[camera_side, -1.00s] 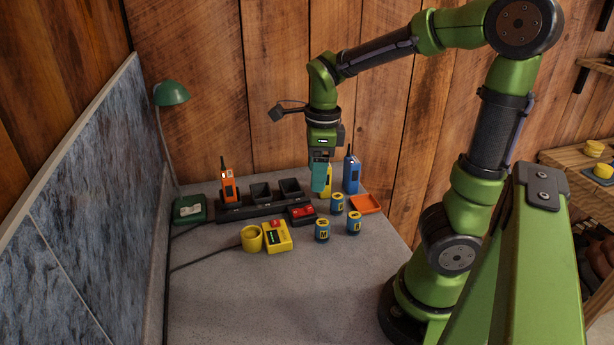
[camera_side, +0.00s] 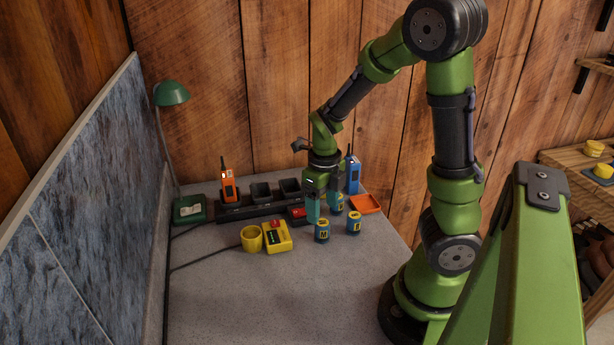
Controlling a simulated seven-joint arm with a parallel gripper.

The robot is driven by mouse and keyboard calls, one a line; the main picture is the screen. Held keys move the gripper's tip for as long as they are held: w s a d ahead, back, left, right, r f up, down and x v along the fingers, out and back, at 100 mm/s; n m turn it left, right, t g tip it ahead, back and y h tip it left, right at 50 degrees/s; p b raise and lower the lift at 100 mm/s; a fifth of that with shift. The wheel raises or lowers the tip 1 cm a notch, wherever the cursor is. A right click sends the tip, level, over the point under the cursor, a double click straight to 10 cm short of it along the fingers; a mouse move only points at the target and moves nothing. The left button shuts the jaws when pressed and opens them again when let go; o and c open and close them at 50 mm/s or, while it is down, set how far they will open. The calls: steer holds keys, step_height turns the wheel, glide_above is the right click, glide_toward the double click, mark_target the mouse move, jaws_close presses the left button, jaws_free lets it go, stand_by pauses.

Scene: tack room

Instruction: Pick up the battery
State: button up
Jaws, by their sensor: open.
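Three small blue cylinders with yellow labels, which look like batteries, stand upright on the grey table. One is at the front left (camera_side: 322,231), one at the right (camera_side: 354,223), and one behind (camera_side: 338,203), partly covered by my gripper. My gripper (camera_side: 321,211) points down, open, among them. Its teal finger is just behind the front-left cylinder in the picture, and its other finger is close to the back one. I cannot tell whether it touches either. No object shows held in the jaws.
A black charger rack (camera_side: 251,209) holds an orange radio (camera_side: 229,185). A blue radio (camera_side: 353,175) stands behind my gripper. A yellow box (camera_side: 277,237), yellow cup (camera_side: 251,239), red-and-black item (camera_side: 297,213) and orange tray (camera_side: 366,204) stand nearby. The table's front is clear.

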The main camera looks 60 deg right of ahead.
mark_target(322, 222)
steer(key=shift+f, duration=3.15)
steer(key=shift+c, duration=0.2)
steer(key=c, duration=1.1)
steer(key=shift+c, duration=0.2)
steer(key=shift+r, duration=0.15)
